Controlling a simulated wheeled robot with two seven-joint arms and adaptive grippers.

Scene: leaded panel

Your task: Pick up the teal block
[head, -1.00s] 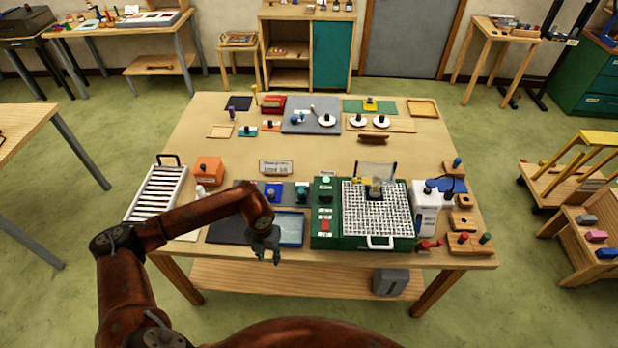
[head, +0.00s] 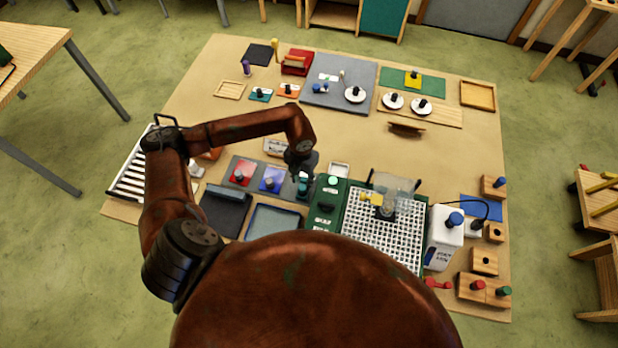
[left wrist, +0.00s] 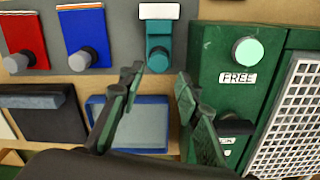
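The teal block (left wrist: 160,36), with a round teal knob on it, stands on a grey strip beside a red and a blue piece in the left wrist view. In the head view the teal block (head: 303,188) is partly hidden under my left gripper (head: 304,178). In the left wrist view my left gripper (left wrist: 158,76) is open. Its two fingertips are apart, just below the block in the picture, with nothing held between them. I cannot tell whether a finger touches the block. My right gripper is not in view.
The green machine (left wrist: 215,65) with a white grid is close to the right of the block. The red piece (left wrist: 23,33) and blue piece (left wrist: 84,33) stand left. A blue-lined tray (left wrist: 135,125) lies in front. The table's middle (head: 345,135) is mostly clear.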

